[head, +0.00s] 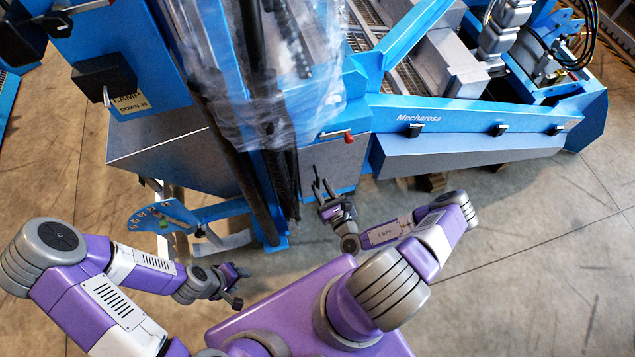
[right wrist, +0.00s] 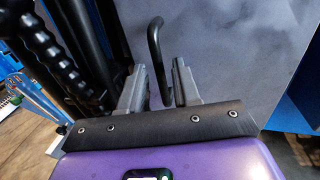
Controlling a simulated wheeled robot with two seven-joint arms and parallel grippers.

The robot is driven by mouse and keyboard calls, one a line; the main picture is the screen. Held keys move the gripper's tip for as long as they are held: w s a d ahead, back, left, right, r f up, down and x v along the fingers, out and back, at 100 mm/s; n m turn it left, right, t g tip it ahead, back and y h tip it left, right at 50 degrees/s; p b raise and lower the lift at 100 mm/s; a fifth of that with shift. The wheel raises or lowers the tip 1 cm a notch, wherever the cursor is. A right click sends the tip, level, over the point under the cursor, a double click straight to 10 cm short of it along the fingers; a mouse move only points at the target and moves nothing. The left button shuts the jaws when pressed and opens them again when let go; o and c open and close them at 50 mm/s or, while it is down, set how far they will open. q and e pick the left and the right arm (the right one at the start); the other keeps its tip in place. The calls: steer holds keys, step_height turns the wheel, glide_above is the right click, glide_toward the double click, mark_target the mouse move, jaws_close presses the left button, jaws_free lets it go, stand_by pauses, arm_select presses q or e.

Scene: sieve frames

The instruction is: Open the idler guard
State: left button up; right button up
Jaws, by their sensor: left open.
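A grey panel (head: 345,157) with a black bar handle (head: 318,186) sits low on the blue machine and looks like the idler guard. In the right wrist view the panel (right wrist: 230,55) fills the upper right, and the bent handle (right wrist: 154,45) stands out from it. My right gripper (head: 328,203) is at the handle. Its two fingers (right wrist: 158,92) are apart, with the handle between them and gaps beside it. Whether either finger touches it is unclear. My left gripper (head: 236,284) is open and empty, low over the floor, away from the panel.
A red-tipped latch (head: 337,134) is on the blue frame above the panel. Black hoses (head: 284,185) hang just left of it. A blue curved plate (head: 165,214) juts out further left. A long blue-grey beam (head: 470,150) runs right. The floor (head: 520,270) at right is clear.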

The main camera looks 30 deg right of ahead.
mark_target(318, 182)
steer(key=shift+w, duration=1.55)
steer(key=shift+c, duration=0.5)
jaws_close()
